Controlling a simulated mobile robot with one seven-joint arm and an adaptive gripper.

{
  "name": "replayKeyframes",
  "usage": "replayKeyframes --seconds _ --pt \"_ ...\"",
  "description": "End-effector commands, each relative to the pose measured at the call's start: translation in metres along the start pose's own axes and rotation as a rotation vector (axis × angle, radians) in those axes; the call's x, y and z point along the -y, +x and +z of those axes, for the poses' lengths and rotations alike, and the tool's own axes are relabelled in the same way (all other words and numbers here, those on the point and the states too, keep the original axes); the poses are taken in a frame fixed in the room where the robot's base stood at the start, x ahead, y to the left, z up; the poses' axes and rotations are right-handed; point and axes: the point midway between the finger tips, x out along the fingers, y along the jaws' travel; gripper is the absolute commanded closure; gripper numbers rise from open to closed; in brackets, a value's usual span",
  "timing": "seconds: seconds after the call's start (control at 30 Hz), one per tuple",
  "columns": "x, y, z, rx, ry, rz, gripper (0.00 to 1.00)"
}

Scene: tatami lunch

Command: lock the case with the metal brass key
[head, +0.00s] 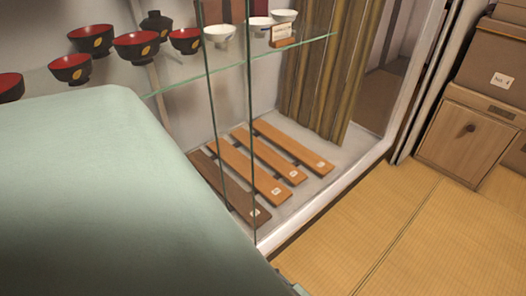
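A glass display case (330,203) with a pale frame fills the middle of the head view. Vertical glass edges (252,150) stand at its front and look like overlapping panes, but I cannot tell whether they are fully closed. No lock is discernible. The brass key is not in view. My gripper is not in view either. The lower left of the view is blocked by a large, close pale green surface, which hides part of the case.
Red-and-black bowls (137,45) and white bowls (219,33) stand on a glass shelf (180,80). Wooden boards (292,147) lie on the case floor. Wooden cabinets (465,140) and boxes (496,62) stand at the right. The tatami floor (400,225) in front is clear.

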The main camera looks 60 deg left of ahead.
Motion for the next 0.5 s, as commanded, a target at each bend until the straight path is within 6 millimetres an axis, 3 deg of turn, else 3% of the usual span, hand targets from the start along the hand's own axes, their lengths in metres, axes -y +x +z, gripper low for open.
replayKeyframes --seconds 0.17,0.5 --pt "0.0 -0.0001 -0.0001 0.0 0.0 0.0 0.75" --pt "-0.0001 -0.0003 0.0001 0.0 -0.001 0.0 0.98"
